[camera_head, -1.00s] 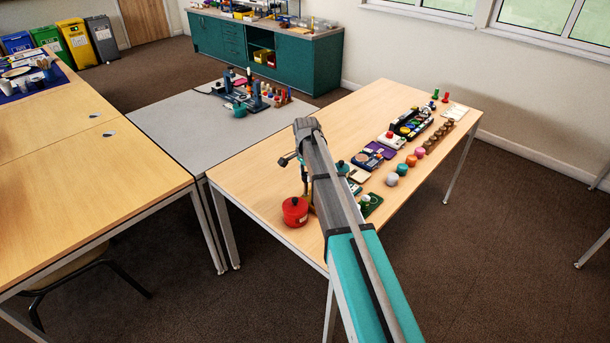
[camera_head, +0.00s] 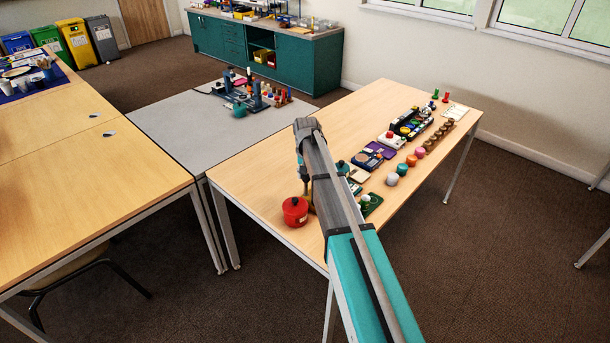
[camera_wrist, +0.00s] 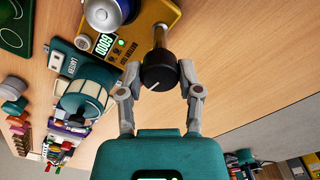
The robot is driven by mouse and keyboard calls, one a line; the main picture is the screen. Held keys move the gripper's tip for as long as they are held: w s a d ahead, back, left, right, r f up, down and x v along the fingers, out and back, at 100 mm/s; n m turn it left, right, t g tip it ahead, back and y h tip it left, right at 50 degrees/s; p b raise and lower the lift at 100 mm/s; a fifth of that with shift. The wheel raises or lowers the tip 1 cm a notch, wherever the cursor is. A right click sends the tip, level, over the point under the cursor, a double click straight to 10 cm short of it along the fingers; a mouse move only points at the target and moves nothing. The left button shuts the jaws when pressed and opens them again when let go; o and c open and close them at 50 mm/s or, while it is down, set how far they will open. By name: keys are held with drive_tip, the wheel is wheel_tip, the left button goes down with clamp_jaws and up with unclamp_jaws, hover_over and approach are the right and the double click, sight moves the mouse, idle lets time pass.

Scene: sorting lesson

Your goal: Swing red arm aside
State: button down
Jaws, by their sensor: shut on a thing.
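My gripper (camera_wrist: 161,75) is shut on a black round knob (camera_wrist: 160,75) in the wrist view. The knob has a white mark line and sits at the end of a short brass post. No red arm can be made out there; my gripper may hide part of the device.
Several coloured knobs and devices line the wooden table (camera_head: 270,160), whose left part is mostly clear. A grey table (camera_head: 165,125) adjoins it.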

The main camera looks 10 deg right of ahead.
drive_tip(key=shift+s+n, duration=0.15)
drive_tip(key=shift+n, duration=0.35)
drive_tip(key=shift+c, duration=1.8)
unclamp_jaws()
drive_tip(key=shift+o, duration=0.5)
drive_tip(key=s+r+p, duration=0.3)
drive_tip(key=s, duration=1.1)
drive_tip(key=s+r+n+p, duration=0.1)
drive_tip(key=s+r+p, duration=0.2)
drive_tip(key=s, duration=1.1)
drive_tip(key=shift+s+a+n, duration=0.2)
drive_tip(key=shift+s+n, duration=0.1)
drive_tip(key=shift+s, duration=0.1)
